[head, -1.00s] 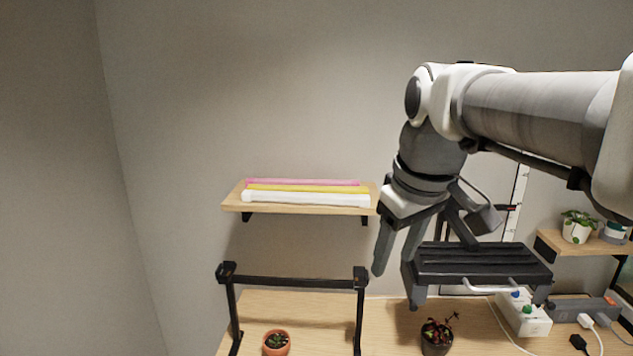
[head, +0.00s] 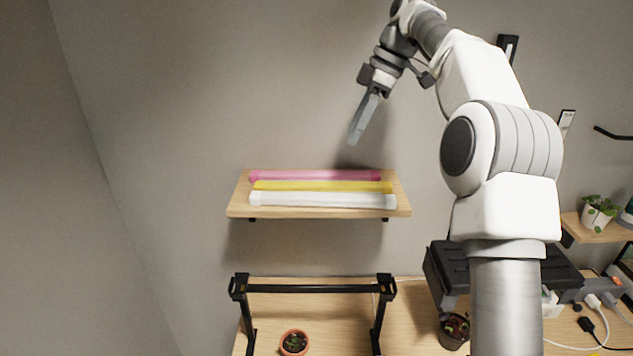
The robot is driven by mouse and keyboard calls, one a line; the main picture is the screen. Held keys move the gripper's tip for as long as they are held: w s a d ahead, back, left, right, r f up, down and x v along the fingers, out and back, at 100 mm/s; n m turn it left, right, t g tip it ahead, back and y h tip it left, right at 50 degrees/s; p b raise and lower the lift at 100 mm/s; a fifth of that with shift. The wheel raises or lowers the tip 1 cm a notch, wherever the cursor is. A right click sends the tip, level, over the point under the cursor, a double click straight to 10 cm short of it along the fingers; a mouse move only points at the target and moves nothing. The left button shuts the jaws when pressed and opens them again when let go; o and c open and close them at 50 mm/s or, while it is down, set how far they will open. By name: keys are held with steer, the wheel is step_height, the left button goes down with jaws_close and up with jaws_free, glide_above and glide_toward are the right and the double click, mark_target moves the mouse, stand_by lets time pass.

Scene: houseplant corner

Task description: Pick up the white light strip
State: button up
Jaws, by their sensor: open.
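The white light strip (head: 322,200) lies lengthwise along the front of a wooden wall shelf (head: 240,207). A yellow strip (head: 322,186) lies just behind it and a pink strip (head: 315,175) lies at the back. My gripper (head: 356,138) is open and empty. It appears above the right part of the shelf in the picture, pointing down and slightly left, apart from the strips. Its fingers overlap from this side, so the gap between them is hard to see.
Below the shelf stands a black frame (head: 312,288) on a wooden table, with a small potted plant (head: 294,342) under it. A dark slatted box (head: 445,268) and another pot (head: 454,329) are at the right, partly behind my arm. A plant in a white pot (head: 597,214) stands on a right shelf.

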steer(key=w, duration=0.1)
steer(key=b, duration=0.2)
glide_toward(323, 196)
steer(key=shift+s+a+f+n, duration=0.1)
steer(key=shift+a+f+n, duration=0.2)
steer(key=shift+a+f, duration=0.45)
steer(key=shift+d+p+x, duration=0.2)
steer(key=shift+p+x, duration=0.2)
steer(key=shift+x, duration=1.25)
steer(key=shift+d+p+x, duration=0.15)
steer(key=shift+p+x, duration=0.25)
steer(key=shift+x, duration=1.25)
steer(key=shift+f, duration=0.1)
jaws_close()
